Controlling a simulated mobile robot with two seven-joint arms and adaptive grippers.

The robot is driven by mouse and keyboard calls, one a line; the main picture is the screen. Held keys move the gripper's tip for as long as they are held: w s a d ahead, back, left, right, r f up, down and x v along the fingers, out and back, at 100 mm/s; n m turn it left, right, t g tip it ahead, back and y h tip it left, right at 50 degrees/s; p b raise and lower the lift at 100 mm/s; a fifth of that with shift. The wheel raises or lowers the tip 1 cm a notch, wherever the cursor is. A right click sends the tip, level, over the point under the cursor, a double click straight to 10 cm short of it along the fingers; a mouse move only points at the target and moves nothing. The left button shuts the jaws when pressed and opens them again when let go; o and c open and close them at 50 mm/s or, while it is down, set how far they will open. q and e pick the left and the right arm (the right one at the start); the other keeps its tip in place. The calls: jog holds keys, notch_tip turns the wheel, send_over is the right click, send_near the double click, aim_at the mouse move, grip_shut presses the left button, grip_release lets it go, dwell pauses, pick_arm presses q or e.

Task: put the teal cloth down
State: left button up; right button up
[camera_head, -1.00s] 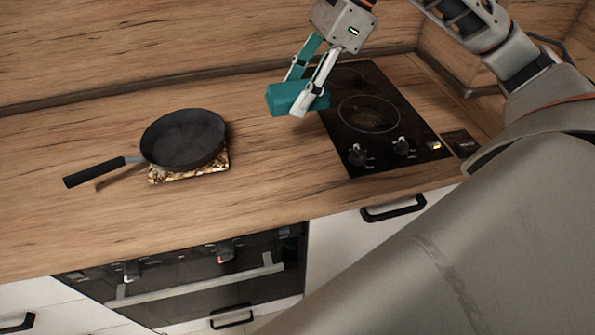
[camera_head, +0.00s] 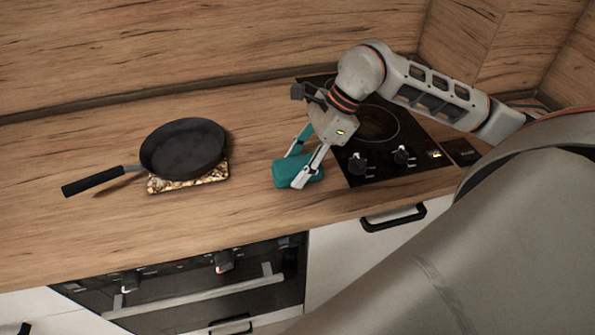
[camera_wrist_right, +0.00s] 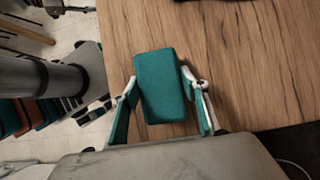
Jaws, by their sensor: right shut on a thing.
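The teal cloth (camera_head: 285,172) is a folded block at the counter's right part, between the pan and the hob, near the front edge. It also shows in the right wrist view (camera_wrist_right: 160,85), with the wooden counter behind it. My right gripper (camera_head: 297,171) is shut on the cloth, one finger at each side. The cloth is at or just above the counter; I cannot tell whether it touches. My left gripper is not in view.
A black frying pan (camera_head: 183,147) sits on a patterned trivet (camera_head: 190,181) to the left, its handle pointing left. A black hob (camera_head: 375,130) with knobs lies to the right. The counter (camera_head: 90,225) is clear between pan and cloth and along the front left.

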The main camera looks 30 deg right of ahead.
jog(key=shift+f, duration=1.25)
jog(key=shift+f, duration=0.2)
jog(key=o, duration=1)
